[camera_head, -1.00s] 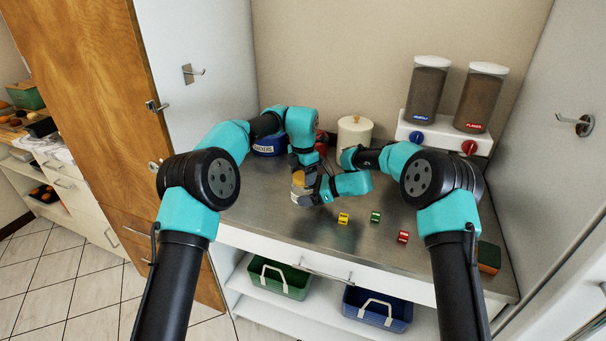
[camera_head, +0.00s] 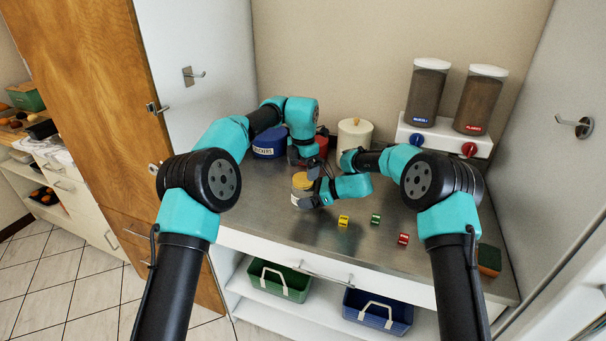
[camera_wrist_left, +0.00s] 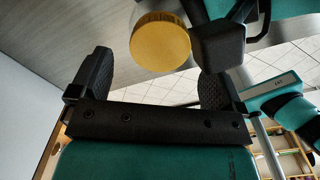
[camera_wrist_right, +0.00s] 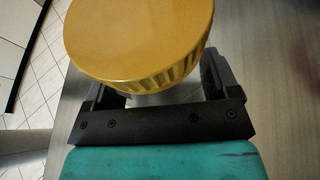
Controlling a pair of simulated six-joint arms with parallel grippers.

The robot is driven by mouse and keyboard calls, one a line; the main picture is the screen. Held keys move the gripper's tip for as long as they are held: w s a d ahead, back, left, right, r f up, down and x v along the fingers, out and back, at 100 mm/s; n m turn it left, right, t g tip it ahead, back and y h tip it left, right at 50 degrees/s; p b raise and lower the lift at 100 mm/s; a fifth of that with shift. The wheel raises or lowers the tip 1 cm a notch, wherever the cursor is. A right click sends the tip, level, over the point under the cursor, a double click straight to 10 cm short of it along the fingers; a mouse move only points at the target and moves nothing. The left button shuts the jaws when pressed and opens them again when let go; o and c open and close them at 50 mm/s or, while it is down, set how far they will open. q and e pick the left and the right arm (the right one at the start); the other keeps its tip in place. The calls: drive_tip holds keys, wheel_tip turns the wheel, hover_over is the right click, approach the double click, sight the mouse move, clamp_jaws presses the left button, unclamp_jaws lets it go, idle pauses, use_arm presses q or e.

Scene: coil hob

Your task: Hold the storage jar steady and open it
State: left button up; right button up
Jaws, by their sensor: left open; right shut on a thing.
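The storage jar is a small clear jar (camera_head: 298,200) with a yellow ribbed lid (camera_head: 301,181). It stands over the steel counter, and its lid sits on top. My right gripper (camera_head: 312,200) is shut around the jar body below the lid. In the right wrist view the lid (camera_wrist_right: 140,40) hides most of the jar and part of the fingers. My left gripper (camera_head: 304,164) is open and empty, just above and behind the lid, apart from it. In the left wrist view the lid (camera_wrist_left: 160,42) shows beyond the spread fingers.
A blue canister (camera_head: 268,147), a red item (camera_head: 322,142) and a cream canister (camera_head: 354,136) stand behind. Yellow (camera_head: 343,220), green (camera_head: 375,218) and red (camera_head: 403,238) small blocks lie to the right. A two-dispenser stand (camera_head: 445,135) is at the back right.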

sight(303, 177)
use_arm(q)
drive_tip(key=shift+r, duration=0.55)
drive_tip(key=shift+c, duration=0.3)
wheel_tip(303, 177, up, 4)
drive_tip(key=m, duration=0.6)
drive_tip(key=shift+f+m, duration=0.25)
drive_tip(key=shift+m, duration=0.15)
drive_tip(key=shift+f, duration=0.1)
drive_tip(key=shift+f, duration=3.9)
drive_tip(key=shift+c, duration=0.4)
drive_tip(key=c, duration=0.9)
drive_tip(key=shift+o, duration=0.2)
drive_tip(key=n, duration=0.6)
drive_tip(key=shift+n, duration=0.4)
